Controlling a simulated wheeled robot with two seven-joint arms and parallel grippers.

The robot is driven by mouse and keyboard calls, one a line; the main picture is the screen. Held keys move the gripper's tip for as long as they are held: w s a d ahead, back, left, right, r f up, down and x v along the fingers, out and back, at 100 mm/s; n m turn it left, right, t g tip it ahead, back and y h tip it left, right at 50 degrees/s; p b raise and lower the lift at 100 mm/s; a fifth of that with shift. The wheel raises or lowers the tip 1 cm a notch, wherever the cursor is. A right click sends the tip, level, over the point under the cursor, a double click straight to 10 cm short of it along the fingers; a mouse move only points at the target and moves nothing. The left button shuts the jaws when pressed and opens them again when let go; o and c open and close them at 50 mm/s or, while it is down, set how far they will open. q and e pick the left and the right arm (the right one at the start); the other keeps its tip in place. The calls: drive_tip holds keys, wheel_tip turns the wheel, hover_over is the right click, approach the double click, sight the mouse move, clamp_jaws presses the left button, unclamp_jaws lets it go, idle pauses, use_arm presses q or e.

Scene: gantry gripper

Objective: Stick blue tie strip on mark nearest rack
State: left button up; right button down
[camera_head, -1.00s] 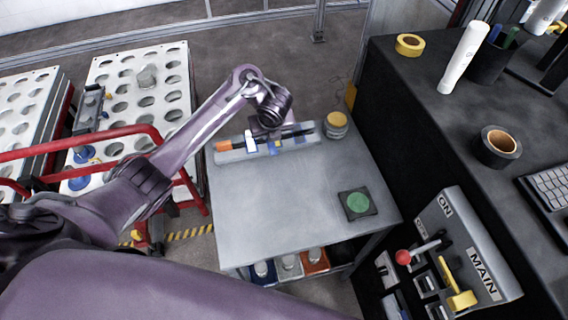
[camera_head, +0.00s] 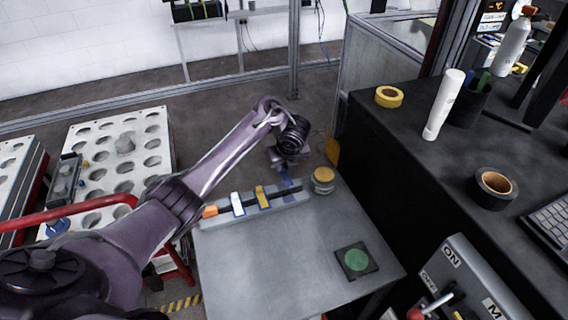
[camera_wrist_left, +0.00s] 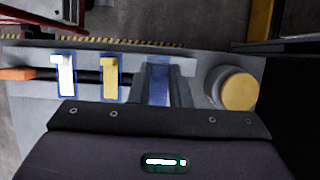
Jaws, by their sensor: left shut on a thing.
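My left gripper (camera_head: 287,178) is at the right part of a pale grey holder (camera_head: 225,221) on the bench. It is shut on the blue strip (camera_wrist_left: 158,85), which shows between its fingers in the left wrist view; whether the strip still touches the holder is unclear. To its left, a white strip (camera_head: 237,204) and a yellow strip (camera_head: 262,197) lie across a dark rod with an orange end (camera_head: 210,211). Blue outlines show around both in the wrist view. The perforated white rack (camera_head: 100,150) stands left of the bench. My right gripper is out of view.
A yellow-topped round container (camera_head: 323,181) stands right of the holder. A green round button (camera_head: 356,260) sits on the bench, whose middle is clear. A red rail (camera_head: 75,212) runs before the rack. A dark desk (camera_head: 420,160) stands at right.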

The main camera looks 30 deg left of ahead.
sight(284, 174)
use_arm(q)
wheel_tip(284, 174, down, 5)
drive_tip(key=b, duration=0.3)
drive_tip(key=shift+f+b, duration=0.2)
drive_tip(key=shift+b, duration=0.15)
drive_tip(key=shift+f+b, duration=0.35)
drive_tip(key=shift+f, duration=0.25)
drive_tip(key=shift+f, duration=0.25)
idle(0.6)
drive_tip(key=o, duration=1.3)
